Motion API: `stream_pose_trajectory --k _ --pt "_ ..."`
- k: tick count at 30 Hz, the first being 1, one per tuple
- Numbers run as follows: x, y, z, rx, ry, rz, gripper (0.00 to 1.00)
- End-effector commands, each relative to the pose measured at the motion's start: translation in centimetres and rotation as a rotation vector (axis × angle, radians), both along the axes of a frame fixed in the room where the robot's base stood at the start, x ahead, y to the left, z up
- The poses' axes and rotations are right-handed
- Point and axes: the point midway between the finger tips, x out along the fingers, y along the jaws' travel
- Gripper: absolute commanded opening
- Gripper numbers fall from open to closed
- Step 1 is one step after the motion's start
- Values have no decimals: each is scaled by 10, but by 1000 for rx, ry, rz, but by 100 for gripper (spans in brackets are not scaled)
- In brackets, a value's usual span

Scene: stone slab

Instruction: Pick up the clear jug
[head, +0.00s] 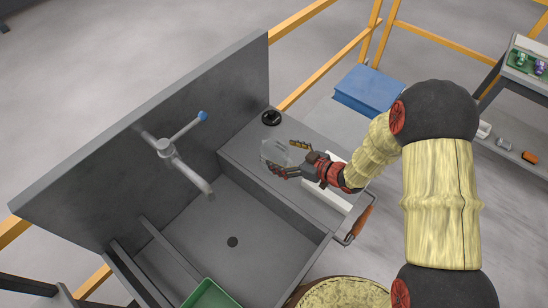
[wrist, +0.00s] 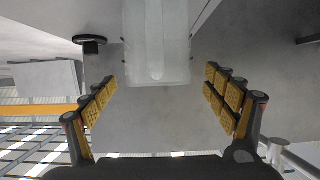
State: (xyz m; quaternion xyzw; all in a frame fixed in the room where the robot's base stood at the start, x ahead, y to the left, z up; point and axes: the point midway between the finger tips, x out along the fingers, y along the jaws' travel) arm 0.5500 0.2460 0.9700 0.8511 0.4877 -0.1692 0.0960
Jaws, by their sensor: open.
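The clear jug (head: 275,152) stands on the grey slab beside the sink in the head view. It is see-through and faint, and the gripper partly covers it. In the wrist view the jug (wrist: 157,45) is at the top centre, ahead of the fingertips. My gripper (head: 288,158) is open and empty at the slab, with its fingers close to the jug. In the wrist view the yellow-padded fingers of my gripper (wrist: 160,78) are spread wide, one to each side of the jug's line. I cannot tell whether either finger touches it.
A black round object (head: 271,118) sits on the slab behind the jug. A white box-like item (head: 333,190) lies under my wrist. The sink basin (head: 235,215) with a faucet (head: 175,160) is to the left. Yellow rails and a blue box (head: 370,88) stand beyond.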

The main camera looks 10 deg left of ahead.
Motion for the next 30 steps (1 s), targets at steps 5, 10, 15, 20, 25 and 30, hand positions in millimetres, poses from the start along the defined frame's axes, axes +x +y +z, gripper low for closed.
stream_pose_trajectory --k 5,10,15,20,25,30 --pt "9 15 -8 -1 0 1 86" --pt "16 26 -11 0 -3 2 86" --pt "28 46 -20 -2 -1 2 86" --pt "35 57 -25 0 -1 0 86" --pt "36 57 -24 -1 -1 -1 86" --pt "36 56 -24 -2 -1 -1 77"
